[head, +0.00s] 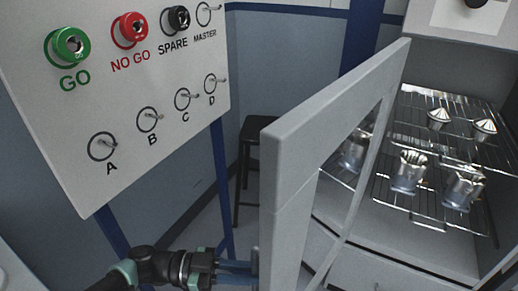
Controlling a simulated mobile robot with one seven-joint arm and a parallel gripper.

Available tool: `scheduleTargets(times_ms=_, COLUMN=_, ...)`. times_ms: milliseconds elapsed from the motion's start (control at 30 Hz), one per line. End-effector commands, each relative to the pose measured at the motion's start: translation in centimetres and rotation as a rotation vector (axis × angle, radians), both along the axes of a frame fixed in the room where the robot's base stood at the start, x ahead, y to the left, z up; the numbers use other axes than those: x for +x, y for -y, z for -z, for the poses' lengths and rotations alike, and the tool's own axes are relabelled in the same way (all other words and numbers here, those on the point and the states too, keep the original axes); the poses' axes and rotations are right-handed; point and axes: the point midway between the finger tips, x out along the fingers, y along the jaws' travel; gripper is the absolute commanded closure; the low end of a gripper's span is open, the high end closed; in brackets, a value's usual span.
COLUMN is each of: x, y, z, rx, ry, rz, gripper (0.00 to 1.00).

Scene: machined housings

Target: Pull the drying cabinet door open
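The drying cabinet (405,252) stands at the right with its inside showing. Its light grey door (283,205) is swung well open and stands out towards me, seen nearly edge-on, with a window opening in it. My gripper (250,270) is at the bottom centre, reaching from the left to the outer side of the door near its front edge. The fingertips meet or pass behind the door's edge at the bottom of the picture. The door's handle is not clearly visible, so I cannot tell whether the fingers hold it.
Wire racks (385,203) inside the cabinet bear several shiny metal parts. A white board (170,75) with coloured rings and labelled hooks stands on blue posts at the left. A dark stool (258,135) is behind the door. Some grey floor shows between board and door.

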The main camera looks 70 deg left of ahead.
Motion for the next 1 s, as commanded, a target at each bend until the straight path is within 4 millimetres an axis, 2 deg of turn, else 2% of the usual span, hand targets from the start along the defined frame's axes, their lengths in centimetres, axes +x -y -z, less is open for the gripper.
scheduleTargets(times_ms=267, x=0.0, y=0.0, z=0.1, rx=0.002, ry=-0.005, rz=-0.001, gripper=1.00)
scheduleTargets(times_ms=300, x=0.0, y=0.0, z=0.1, rx=0.002, ry=-0.005, rz=-0.001, gripper=0.81)
scheduleTargets(times_ms=467, x=0.0, y=0.0, z=0.0, rx=0.001, ry=-0.001, rz=0.000, gripper=0.53)
scheduleTargets(times_ms=767, x=0.0, y=0.0, z=-0.1, rx=0.002, ry=0.002, rz=0.000, gripper=0.53)
scheduleTargets(times_ms=867, x=-0.7, y=-0.3, z=0.0, rx=0.002, ry=0.001, rz=-0.001, gripper=0.53)
scheduleTargets(times_ms=1000, x=-2.9, y=-1.2, z=0.1, rx=0.004, ry=-0.002, rz=-0.002, gripper=0.53)
